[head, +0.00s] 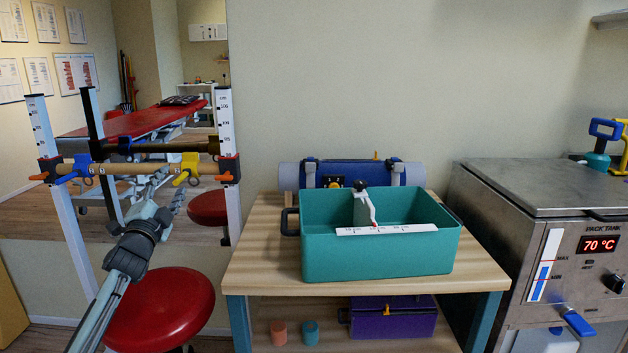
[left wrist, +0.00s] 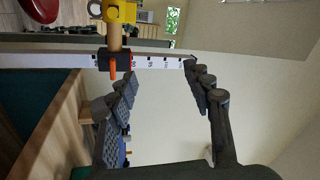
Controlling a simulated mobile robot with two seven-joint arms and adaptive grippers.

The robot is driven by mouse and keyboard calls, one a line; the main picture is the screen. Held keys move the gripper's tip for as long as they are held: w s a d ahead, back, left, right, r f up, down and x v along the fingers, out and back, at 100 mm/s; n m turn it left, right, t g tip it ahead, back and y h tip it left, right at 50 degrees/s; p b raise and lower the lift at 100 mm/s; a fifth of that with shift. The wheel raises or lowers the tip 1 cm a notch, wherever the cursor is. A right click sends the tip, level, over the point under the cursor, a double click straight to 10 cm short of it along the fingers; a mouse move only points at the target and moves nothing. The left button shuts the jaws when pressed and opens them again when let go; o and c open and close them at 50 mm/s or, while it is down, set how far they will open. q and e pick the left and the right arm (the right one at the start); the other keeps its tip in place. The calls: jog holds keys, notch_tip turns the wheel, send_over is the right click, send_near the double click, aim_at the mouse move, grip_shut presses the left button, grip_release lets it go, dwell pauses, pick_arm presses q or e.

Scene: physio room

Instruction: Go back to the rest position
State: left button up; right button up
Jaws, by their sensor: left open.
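My left gripper (head: 167,192) is in the head view at the left, raised in front of a wooden bar and a red stool. Its fingers are apart with nothing between them. In the left wrist view its open fingers (left wrist: 160,78) frame bare wall and part of a white scaled post (left wrist: 158,62). The wooden bar (head: 130,168) lies across two posts, with a blue clip (head: 75,170) and a yellow clip (head: 187,168) on it. The gripper overlaps the bar in the head view; I cannot tell whether they touch. My right gripper is not in view.
A wooden table (head: 265,270) holds a teal bin (head: 375,255) with a white scaled strip across it. A steel tank (head: 545,190) showing 70 °C stands at the right. A red stool (head: 160,310) stands below my left arm.

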pick_arm(q)
jog(key=s+a+f+n+g+y, duration=0.25)
jog(key=f+n+g, duration=0.3)
jog(key=f, duration=0.35)
jog(key=s+a+f+n+g+y, duration=0.1)
jog(key=a+f+n+g, duration=0.3)
jog(key=f+n, duration=0.35)
jog(key=s+d+f+m+g, duration=0.1)
jog(key=s+d+f, duration=0.1)
jog(key=s+f, duration=0.5)
jog(key=s+d+f+g, duration=0.2)
jog(key=s+f, duration=0.1)
jog(key=f, duration=0.9)
jog(key=s+d+f+g+h, duration=0.1)
jog(key=s+d+f+g, duration=0.1)
jog(key=s+f, duration=0.6)
jog(key=s+d+f+g, duration=0.2)
jog(key=s+f, duration=0.6)
jog(key=s, duration=1)
jog(key=s+d+f+g+h, duration=0.1)
jog(key=s+d+f, duration=0.3)
jog(key=s+f, duration=0.4)
jog(key=s+g, duration=0.1)
jog(key=s, duration=0.5)
jog(key=shift+d+f+h, duration=0.35)
jog(key=shift+d, duration=0.05)
